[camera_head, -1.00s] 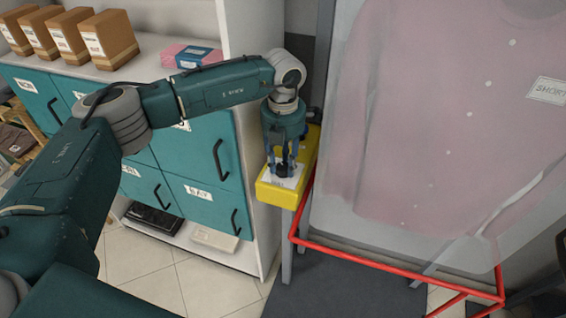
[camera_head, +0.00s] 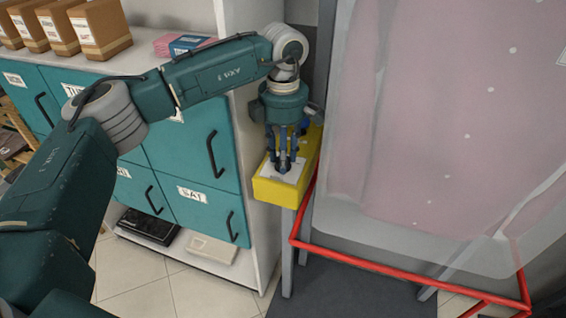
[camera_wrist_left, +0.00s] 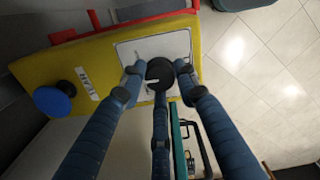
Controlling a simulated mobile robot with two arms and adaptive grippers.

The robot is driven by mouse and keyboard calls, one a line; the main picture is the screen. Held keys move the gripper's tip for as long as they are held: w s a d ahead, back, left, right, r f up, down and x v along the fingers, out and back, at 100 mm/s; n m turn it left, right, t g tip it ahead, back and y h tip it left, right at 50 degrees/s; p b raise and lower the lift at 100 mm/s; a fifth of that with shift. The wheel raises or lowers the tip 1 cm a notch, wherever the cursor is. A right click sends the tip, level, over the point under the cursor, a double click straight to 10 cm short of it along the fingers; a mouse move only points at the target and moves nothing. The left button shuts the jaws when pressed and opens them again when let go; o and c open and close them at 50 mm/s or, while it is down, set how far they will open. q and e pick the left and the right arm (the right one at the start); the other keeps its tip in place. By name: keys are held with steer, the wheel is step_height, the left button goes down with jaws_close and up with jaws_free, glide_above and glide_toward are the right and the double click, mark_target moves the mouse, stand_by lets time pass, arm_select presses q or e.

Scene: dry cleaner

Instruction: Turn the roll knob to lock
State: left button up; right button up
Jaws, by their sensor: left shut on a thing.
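The roll knob (camera_wrist_left: 160,73) is a round black knob on a white label plate, on top of a yellow box (camera_head: 278,194). The yellow box also shows in the left wrist view (camera_wrist_left: 88,62). My left gripper (camera_head: 284,167) points down at the box from above. In the left wrist view, its blue fingers (camera_wrist_left: 158,82) are closed around the knob. A pale line shows near the knob's edge, but its lock mark cannot be read. In the head view the fingers mostly hide the knob. My right gripper is in neither view.
A blue button (camera_wrist_left: 54,100) sits on the same box. A red rail frame (camera_head: 365,262) and a bagged pink shirt (camera_head: 450,120) stand right of the box. Teal lockers (camera_head: 190,150) stand left. Cartons (camera_head: 98,30) line the shelf above.

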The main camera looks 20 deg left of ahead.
arm_select(q)
steer(key=m+b, duration=0.1)
steer(key=m, duration=0.2)
steer(key=shift+w+m+b, duration=0.1)
steer(key=shift+m+b, duration=0.25)
steer(key=shift+m, duration=0.05)
steer(key=shift+r+m+b, duration=0.2)
steer(key=shift+m+b, duration=0.4)
steer(key=shift+m, duration=1.7)
steer(key=o, duration=1.1)
steer(key=shift+o, duration=0.3)
steer(key=shift+f, duration=0.1)
step_height(320, 180, up, 12)
